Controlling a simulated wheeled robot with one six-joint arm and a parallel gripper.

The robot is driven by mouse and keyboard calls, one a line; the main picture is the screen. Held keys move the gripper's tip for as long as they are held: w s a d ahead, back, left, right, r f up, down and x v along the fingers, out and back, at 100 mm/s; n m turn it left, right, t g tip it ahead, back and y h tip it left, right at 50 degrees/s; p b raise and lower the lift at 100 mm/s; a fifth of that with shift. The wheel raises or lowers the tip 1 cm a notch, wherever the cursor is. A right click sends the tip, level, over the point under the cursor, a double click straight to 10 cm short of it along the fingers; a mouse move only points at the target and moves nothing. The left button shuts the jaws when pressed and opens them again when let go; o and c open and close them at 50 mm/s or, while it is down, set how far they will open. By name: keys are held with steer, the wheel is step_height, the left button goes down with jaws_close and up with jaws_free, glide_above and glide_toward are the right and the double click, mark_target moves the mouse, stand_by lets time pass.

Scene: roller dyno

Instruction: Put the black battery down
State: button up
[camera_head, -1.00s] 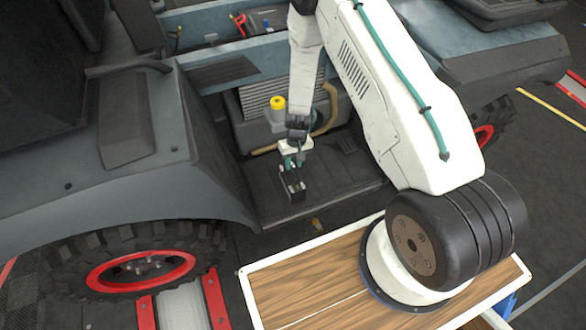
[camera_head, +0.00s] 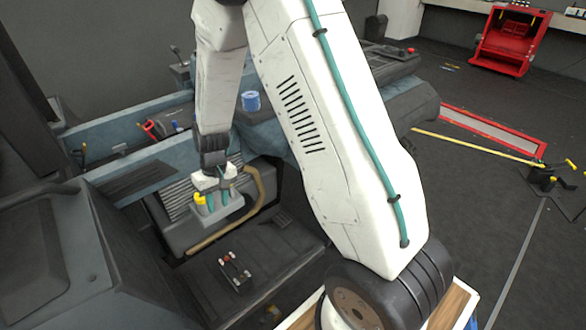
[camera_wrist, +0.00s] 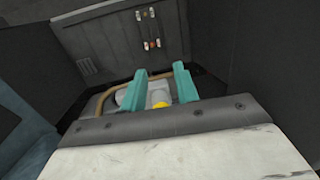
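The black battery (camera_head: 236,272) stands on the dark floor of the vehicle's open bay, with metal and reddish terminals on top. It also shows near the top of the wrist view (camera_wrist: 152,30), dark against the dark bay floor. My gripper (camera_head: 218,199) is above and apart from the battery in the head view, in front of the reservoir with the yellow cap. In the wrist view, the two teal fingers of my gripper (camera_wrist: 160,78) are spread with a gap between them and hold nothing.
The reservoir's yellow cap (camera_head: 200,199) and a brown hose (camera_head: 254,205) are close to my gripper. A ribbed radiator (camera_head: 188,195) is behind. A blue cylindrical object (camera_head: 250,100) stands on the bodywork. The bay floor (camera_head: 290,245) right of the battery is mostly clear.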

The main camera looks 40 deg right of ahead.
steer(key=s+r, duration=0.5)
steer(key=r, duration=0.5)
steer(key=s+r, duration=0.6)
steer(key=r, duration=0.4)
steer(key=s+d+r, duration=0.1)
steer(key=s+r, duration=0.3)
steer(key=s, duration=0.5)
steer(key=s+d+r+t+h, duration=0.1)
steer(key=s+r, duration=0.3)
steer(key=s, duration=0.6)
steer(key=shift+d+t+h, duration=0.25)
steer(key=shift+t+h, duration=0.05)
steer(key=shift+r, duration=0.1)
